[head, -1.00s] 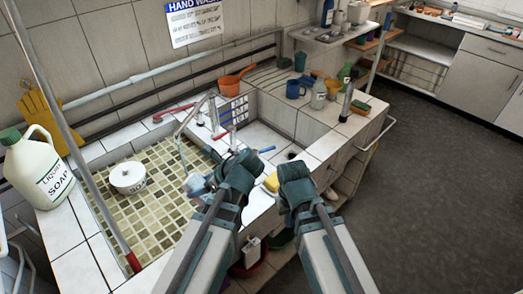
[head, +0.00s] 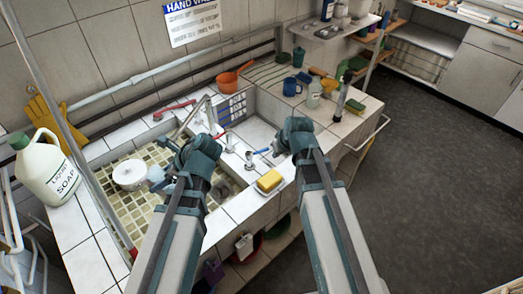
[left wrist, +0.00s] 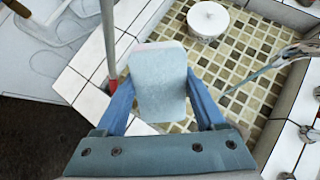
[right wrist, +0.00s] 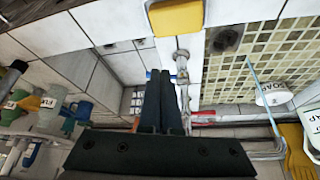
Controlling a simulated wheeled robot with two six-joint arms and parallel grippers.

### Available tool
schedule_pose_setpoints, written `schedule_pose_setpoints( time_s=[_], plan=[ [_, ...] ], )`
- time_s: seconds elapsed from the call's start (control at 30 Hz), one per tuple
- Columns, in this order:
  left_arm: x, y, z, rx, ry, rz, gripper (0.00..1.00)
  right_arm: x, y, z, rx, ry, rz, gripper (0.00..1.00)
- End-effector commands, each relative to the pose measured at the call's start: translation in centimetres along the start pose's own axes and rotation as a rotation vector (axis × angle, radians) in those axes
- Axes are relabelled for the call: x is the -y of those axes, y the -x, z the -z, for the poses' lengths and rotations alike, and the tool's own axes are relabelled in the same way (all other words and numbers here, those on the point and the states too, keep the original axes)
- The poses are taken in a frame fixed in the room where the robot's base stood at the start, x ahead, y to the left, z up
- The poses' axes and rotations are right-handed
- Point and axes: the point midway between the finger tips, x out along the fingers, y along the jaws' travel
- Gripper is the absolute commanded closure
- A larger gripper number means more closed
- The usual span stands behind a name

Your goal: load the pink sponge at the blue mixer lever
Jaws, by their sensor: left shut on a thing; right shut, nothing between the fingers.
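My left gripper (head: 166,165) is shut on a pale blue block (left wrist: 158,85), sponge-like in shape, and holds it above the mosaic-tiled basin. The block also shows in the head view (head: 156,175). My right gripper (right wrist: 160,85) is shut and empty; in the head view (head: 278,149) it is close to the blue mixer lever (head: 263,151). Whether it touches the lever I cannot tell. The lever also shows in the right wrist view (right wrist: 149,75). A yellow sponge (head: 270,180) lies on the front ledge.
A white pot (head: 129,174) stands in the mosaic basin (head: 143,207). A soap jug (head: 47,170) stands at the left. A red lever (head: 222,134) and metal taps are between the basins. A blue mug (head: 291,86) and bottles stand at the back right.

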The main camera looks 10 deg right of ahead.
Motion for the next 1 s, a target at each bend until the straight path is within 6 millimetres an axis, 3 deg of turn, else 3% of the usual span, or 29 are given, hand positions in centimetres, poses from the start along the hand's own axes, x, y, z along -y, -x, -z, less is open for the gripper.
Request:
schedule_pose_setpoints(
  time_s=[0.37,0.97,1.0],
  plan=[
    [0.1,-1.1,1.2,0.0,0.0,0.0,0.73,0.0,-1.7,-0.1,0.001,0.0,0.0,1.0],
    [0.7,-6.6,7.1,0.0,0.0,0.0,0.73,0.0,-10.8,-0.2,0.001,0.0,0.001,1.0],
    [0.7,-6.3,6.8,0.0,0.0,0.0,0.73,0.0,-10.7,0.6,0.0,0.001,0.001,1.0]
  ],
)
